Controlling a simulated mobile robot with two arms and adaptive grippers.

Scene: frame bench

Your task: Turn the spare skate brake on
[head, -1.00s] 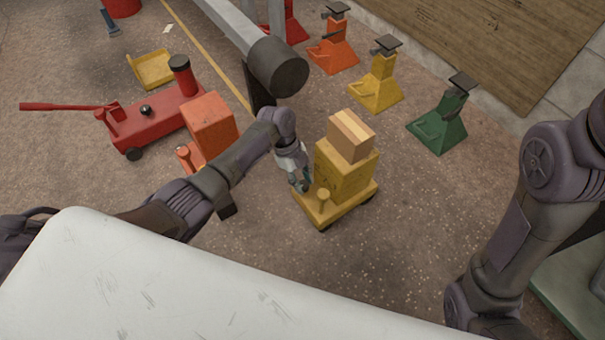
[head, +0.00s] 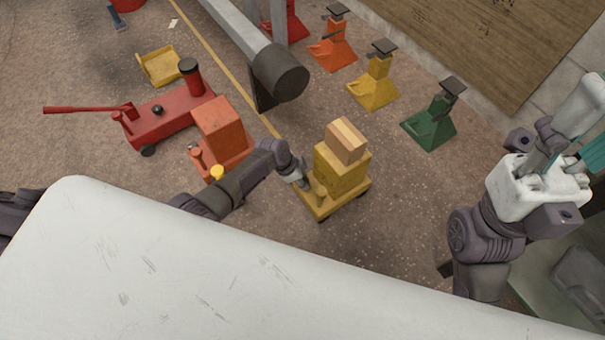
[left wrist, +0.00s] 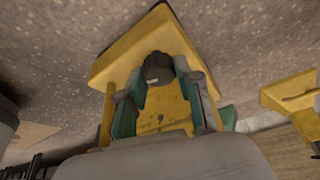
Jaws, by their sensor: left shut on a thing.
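A yellow skate (head: 324,209) stands on the floor, carrying a yellow block (head: 341,177) with a wooden block (head: 346,141) on top. My left gripper (head: 305,184) is low at the skate's near-left end, at its upright brake knob (head: 319,189). The left wrist view shows the skate (left wrist: 120,62) close up, with a dark round knob top (left wrist: 158,68) between the teal finger pads. The gripper is shut on the knob; the contact itself is partly hidden. My right gripper (head: 588,155) is raised at the right edge, partly out of frame.
An orange skate (head: 222,128) with an orange block and a red jack (head: 165,114) stand to the left. Yellow (head: 373,90) and green (head: 432,122) stands are behind. A thick grey beam (head: 278,72) overhangs the floor. My white body top fills the front.

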